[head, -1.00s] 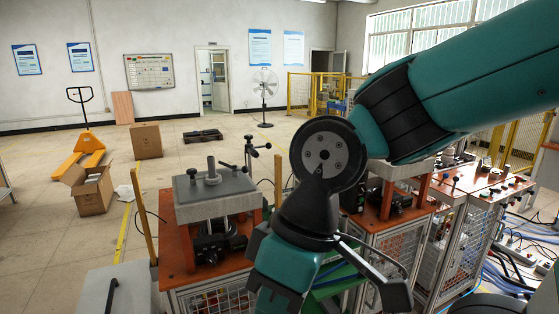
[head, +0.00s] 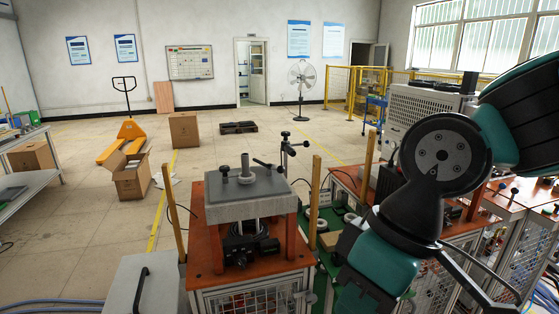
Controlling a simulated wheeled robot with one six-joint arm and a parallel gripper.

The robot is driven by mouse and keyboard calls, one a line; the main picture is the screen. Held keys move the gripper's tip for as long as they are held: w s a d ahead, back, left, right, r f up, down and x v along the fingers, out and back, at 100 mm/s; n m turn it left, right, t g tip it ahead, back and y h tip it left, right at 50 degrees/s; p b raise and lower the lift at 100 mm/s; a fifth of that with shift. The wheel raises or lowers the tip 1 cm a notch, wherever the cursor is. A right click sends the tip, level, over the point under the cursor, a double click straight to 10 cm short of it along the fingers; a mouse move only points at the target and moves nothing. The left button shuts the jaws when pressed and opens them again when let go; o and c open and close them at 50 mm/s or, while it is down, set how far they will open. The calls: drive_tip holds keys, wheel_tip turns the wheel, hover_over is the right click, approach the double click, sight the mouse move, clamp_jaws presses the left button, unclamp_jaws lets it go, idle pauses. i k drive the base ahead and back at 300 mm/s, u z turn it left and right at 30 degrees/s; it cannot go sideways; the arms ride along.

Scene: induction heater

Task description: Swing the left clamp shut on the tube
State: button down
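A workstation with a thick grey plate (head: 258,192) on an orange-topped cabinet (head: 204,262) stands at centre. A short grey upright cylinder (head: 245,166) and small dark knobs sit on the plate. A black lever-like fitting (head: 290,150) stands behind the plate's right side; I cannot tell whether it is the left clamp. I cannot make out the tube for certain. My gripper (head: 395,292) is at the lower right, to the right of this workstation and apart from it. Its fingertips are partly cut off by the bottom edge, so its opening is unclear.
Wooden posts (head: 315,203) flank the workstation. More orange-topped benches (head: 510,200) stand behind my arm at right. A grey box with a black handle (head: 140,290) is at lower left. Open floor (head: 95,235) lies to the left, with cardboard boxes (head: 131,177) and an orange pallet truck (head: 126,140).

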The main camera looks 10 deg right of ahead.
sight(281, 169)
drive_tip(key=i, duration=0.9)
drive_tip(key=u, duration=0.05)
